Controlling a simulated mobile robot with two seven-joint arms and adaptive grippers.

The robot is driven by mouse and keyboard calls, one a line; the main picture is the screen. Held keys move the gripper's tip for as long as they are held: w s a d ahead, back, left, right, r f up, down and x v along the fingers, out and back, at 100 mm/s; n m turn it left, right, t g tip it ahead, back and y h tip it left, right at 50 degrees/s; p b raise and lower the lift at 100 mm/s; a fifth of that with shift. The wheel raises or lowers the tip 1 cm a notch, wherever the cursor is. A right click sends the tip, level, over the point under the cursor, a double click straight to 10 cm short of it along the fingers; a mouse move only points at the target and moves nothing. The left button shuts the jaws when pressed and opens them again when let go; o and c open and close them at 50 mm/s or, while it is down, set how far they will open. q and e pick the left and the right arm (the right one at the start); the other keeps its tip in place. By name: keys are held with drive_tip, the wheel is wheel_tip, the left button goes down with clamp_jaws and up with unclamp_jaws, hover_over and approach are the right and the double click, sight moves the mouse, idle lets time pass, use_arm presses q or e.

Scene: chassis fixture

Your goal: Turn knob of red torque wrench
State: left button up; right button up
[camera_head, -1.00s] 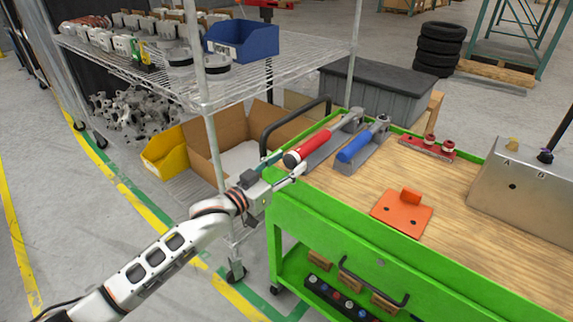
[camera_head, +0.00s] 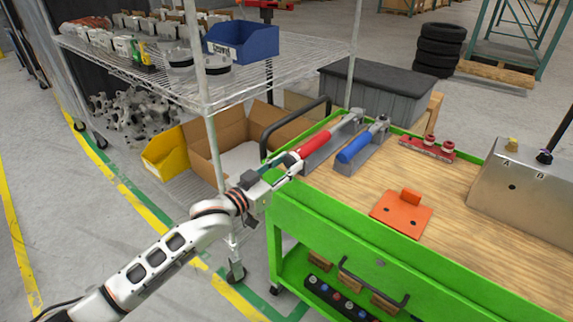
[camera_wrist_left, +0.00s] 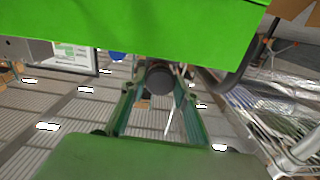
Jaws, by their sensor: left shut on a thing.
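The red torque wrench (camera_head: 314,144) lies in a grey holder at the left end of the green cart's wooden top. Its dark knob (camera_wrist_left: 159,78) faces the wrist camera. My left gripper (camera_head: 285,162) reaches in from the left over the cart's edge, and its fingers are shut on the knob, one on each side. The left gripper (camera_wrist_left: 160,98) also shows in the left wrist view; exact finger contact is hard to see there. The blue torque wrench (camera_head: 356,146) lies beside the red one, apart from the gripper. My right gripper is in neither view.
The green cart (camera_head: 345,236) has a black handle (camera_head: 277,124) just behind my gripper. A wire shelf (camera_head: 290,42) stands close on the left. An orange bracket (camera_head: 402,211) and a metal box (camera_head: 521,188) sit farther right on the top.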

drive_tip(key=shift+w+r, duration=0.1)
use_arm(q)
drive_tip(key=shift+r+m+p, duration=0.15)
drive_tip(key=shift+m+p, duration=0.45)
drive_tip(key=shift+m, duration=0.2)
drive_tip(key=shift+m+p, duration=0.4)
drive_tip(key=shift+m, duration=0.3)
drive_tip(key=shift+m+p, duration=0.35)
drive_tip(key=shift+m, duration=0.35)
drive_tip(key=shift+m+p, duration=0.4)
drive_tip(key=shift+m, duration=0.7)
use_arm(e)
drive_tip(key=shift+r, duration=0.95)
use_arm(q)
drive_tip(key=shift+f, duration=0.2)
